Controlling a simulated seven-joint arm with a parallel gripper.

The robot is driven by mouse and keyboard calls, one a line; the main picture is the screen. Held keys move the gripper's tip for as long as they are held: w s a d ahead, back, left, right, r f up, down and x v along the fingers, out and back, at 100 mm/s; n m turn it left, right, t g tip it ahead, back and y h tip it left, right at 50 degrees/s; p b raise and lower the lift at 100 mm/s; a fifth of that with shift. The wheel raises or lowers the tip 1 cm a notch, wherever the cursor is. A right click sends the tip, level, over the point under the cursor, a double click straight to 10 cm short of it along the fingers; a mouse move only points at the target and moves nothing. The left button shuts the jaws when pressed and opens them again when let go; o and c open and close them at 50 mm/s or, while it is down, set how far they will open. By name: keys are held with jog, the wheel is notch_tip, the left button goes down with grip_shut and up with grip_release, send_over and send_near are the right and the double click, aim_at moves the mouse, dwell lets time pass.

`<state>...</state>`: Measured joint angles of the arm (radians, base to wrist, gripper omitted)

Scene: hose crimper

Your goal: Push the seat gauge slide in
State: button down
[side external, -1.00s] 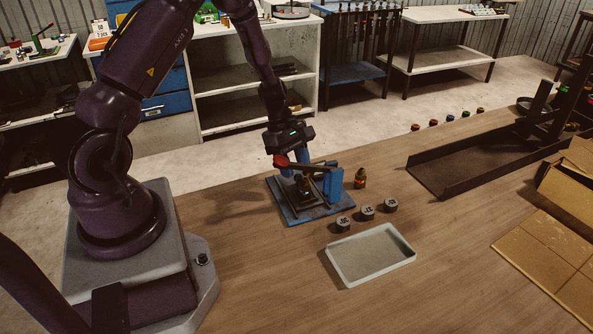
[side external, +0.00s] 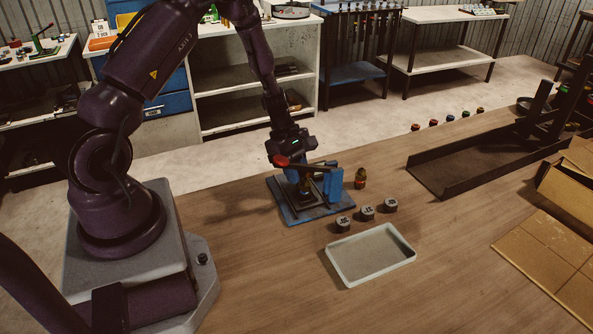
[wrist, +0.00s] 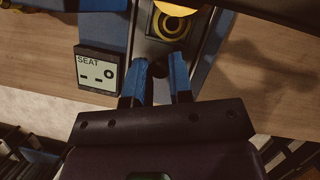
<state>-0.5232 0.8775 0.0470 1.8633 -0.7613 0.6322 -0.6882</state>
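The blue-based crimper fixture (side external: 290,213) stands on the bench, with a red-ended lever (side external: 282,161) and a blue upright block (side external: 333,184). In the wrist view the gauge display marked SEAT (wrist: 98,73) lies left of a grey channel, and a yellow ring with a dark centre (wrist: 173,26) sits ahead. My gripper (wrist: 160,64) is low over the fixture, its two blue fingers apart. A dark part shows between the fingertips; I cannot tell whether it is the gauge slide or whether they touch it. In the side view my fingertips are largely hidden behind the lever and fixture.
Several grey cylindrical pieces (side external: 367,213) and an empty pale tray (side external: 345,276) stand in front. A long dark tray (side external: 470,176) and cardboard (side external: 550,250) lie farther right. The bench at front left is clear.

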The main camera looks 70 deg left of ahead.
jog(key=shift+d, duration=1.15)
jog(key=c, duration=1)
grip_release()
jog(key=shift+r, duration=0.1)
jog(key=shift+s+a+r, duration=0.15)
jog(key=shift+a+r, duration=0.2)
jog(key=shift+r, duration=0.3)
jog(key=shift+v, duration=5.65)
